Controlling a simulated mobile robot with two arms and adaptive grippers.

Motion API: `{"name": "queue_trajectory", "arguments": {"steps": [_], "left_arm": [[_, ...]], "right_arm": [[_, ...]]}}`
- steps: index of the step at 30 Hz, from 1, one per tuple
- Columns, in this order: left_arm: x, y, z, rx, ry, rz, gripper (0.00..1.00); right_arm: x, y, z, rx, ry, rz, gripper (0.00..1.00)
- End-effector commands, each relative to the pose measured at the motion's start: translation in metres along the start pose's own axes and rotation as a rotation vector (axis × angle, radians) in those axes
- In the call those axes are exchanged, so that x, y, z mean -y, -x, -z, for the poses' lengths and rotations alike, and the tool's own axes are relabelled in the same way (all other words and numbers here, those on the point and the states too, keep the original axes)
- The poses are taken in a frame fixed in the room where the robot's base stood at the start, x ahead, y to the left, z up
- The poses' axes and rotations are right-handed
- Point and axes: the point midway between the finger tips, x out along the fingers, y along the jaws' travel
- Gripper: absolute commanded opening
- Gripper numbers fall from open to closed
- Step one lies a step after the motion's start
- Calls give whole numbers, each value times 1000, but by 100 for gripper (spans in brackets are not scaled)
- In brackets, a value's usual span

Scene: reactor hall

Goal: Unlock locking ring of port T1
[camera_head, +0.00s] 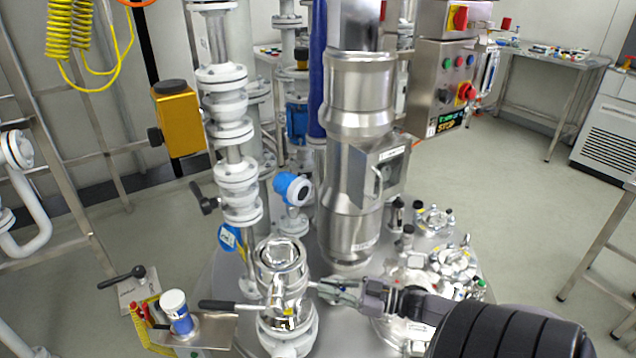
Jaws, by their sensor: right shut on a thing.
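A polished metal port (282,258) with a capped top stands on a white flanged pipe at the front of the vessel top. I take it to be port T1; no label is readable. Its locking ring (287,290) is the shiny band below the cap, with a black-gripped lever (228,305) reaching left at about that height. My right gripper (326,289) comes in from the right. Its fingers are shut on a short metal handle at the right side of the ring; the fingertips hide most of it. My left gripper is not in view.
A tall steel column (350,225) stands just behind the port. A bracket (205,330) with a blue-and-white container (177,311) is at left. White flanged piping (240,170) rises behind left. Several metal ports and fittings (452,262) crowd the right side of the vessel top.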

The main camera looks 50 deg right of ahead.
Motion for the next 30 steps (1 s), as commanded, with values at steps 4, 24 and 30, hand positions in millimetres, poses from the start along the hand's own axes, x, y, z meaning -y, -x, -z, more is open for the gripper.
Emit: {"name": "queue_trajectory", "arguments": {"steps": [4,24,30], "left_arm": [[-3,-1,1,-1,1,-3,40],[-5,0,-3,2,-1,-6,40],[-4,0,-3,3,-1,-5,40]], "right_arm": [[-1,2,-1,3,-1,1,0],[0,2,-2,4,-1,3,21],[0,21,-3,7,-2,2,21]]}}
